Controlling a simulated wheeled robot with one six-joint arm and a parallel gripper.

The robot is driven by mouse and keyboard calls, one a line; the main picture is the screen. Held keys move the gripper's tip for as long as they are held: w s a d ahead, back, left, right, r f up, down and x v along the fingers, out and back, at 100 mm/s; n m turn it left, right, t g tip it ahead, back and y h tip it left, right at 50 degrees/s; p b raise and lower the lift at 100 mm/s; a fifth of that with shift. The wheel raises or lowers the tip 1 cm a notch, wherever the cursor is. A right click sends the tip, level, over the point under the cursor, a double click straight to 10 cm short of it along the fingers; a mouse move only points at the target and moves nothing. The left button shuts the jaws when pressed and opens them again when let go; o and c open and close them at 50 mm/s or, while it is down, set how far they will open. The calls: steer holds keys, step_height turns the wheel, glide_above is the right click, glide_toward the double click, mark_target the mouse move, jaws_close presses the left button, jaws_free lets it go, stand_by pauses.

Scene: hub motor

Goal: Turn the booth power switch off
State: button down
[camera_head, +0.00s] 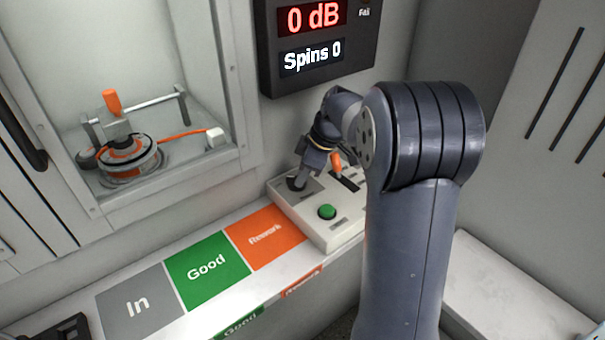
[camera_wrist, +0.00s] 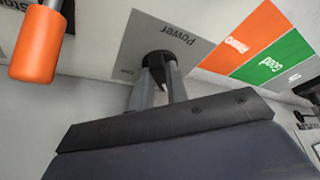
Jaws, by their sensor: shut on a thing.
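The power switch sits on a grey plate labelled "Power" (camera_wrist: 180,35) on the pale control box (camera_head: 345,232). In the wrist view, its dark round base (camera_wrist: 158,57) shows just past my fingertips. My gripper (camera_head: 297,182) points down at the switch from above. In the wrist view, my gripper's fingers (camera_wrist: 161,78) are close together and shut on the switch lever, which they mostly hide. I cannot tell which way the lever is tilted. A second small label on the plate is too small to read surely.
An orange-handled lever (camera_head: 336,161) stands close beside my gripper, also in the wrist view (camera_wrist: 37,45). A green button (camera_head: 327,212) is in front. Pads marked In, Good and Rework (camera_head: 265,237) lie left. The display (camera_head: 315,38) reads "0 dB", "Spins 0". A motor (camera_head: 130,155) sits inside the booth.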

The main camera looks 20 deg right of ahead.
steer(key=shift+n, duration=0.4)
steer(key=c, duration=1.4)
jaws_free()
steer(key=p+v, duration=0.1)
steer(key=v, duration=1)
steer(key=shift+w+p, duration=0.2)
steer(key=shift+p, duration=0.2)
steer(key=shift+f, duration=0.15)
steer(key=b+x, duration=0.2)
steer(key=x, duration=0.9)
steer(key=shift+s, duration=0.2)
steer(key=shift+m, duration=0.3)
